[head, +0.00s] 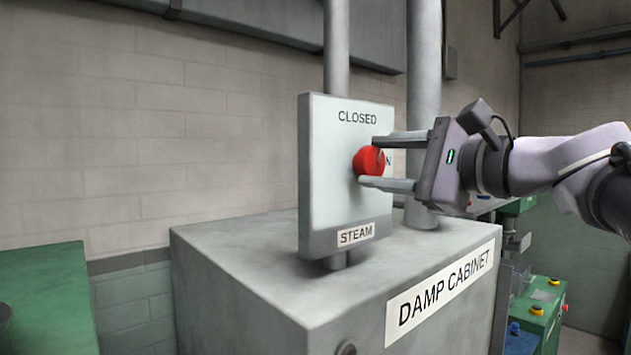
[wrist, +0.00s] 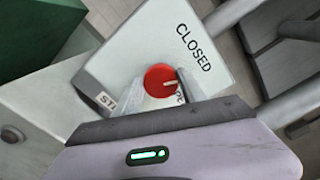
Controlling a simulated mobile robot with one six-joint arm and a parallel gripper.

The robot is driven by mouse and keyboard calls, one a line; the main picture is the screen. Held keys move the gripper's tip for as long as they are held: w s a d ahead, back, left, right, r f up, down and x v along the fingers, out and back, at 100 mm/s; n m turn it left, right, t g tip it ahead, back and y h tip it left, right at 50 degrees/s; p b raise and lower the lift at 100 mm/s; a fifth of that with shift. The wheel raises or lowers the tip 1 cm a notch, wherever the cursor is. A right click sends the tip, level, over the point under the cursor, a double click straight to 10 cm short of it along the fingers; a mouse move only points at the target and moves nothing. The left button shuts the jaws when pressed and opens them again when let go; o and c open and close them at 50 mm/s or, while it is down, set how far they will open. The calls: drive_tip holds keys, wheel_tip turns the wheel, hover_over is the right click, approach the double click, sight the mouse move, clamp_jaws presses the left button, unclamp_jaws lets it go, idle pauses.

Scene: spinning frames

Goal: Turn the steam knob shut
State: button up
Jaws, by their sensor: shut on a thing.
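The round red steam knob (head: 369,162) sits on the front of a pale upright panel (head: 330,150). The panel reads CLOSED above the knob and STEAM below it. A label right of the knob is partly hidden by my fingers; only an N shows in the head view. My gripper (head: 372,161) comes from the right and is shut on the knob, one finger above and one below. In the wrist view the knob (wrist: 158,76) sits between the fingers. A small pale mark on it points to the picture's right, seemingly between CLOSED and the partly hidden label.
The panel stands on a grey cabinet (head: 250,262) labelled DAMP CABINET. Vertical pipes (head: 424,80) rise behind it. A green surface (head: 45,290) is at left, and green machinery (head: 540,310) with coloured buttons stands at lower right.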

drive_tip(key=n+b, duration=0.3)
drive_tip(key=n, duration=0.1)
drive_tip(key=shift+f+n, duration=0.1)
drive_tip(key=shift+n, duration=0.3)
drive_tip(key=shift+n+b, duration=0.3)
drive_tip(key=shift+b, duration=0.05)
drive_tip(key=o, duration=1.3)
drive_tip(key=shift+o, duration=0.2)
drive_tip(key=shift+s, duration=0.1)
drive_tip(key=v, duration=1.7)
drive_tip(key=shift+b, duration=0.45)
drive_tip(key=shift+d, duration=0.1)
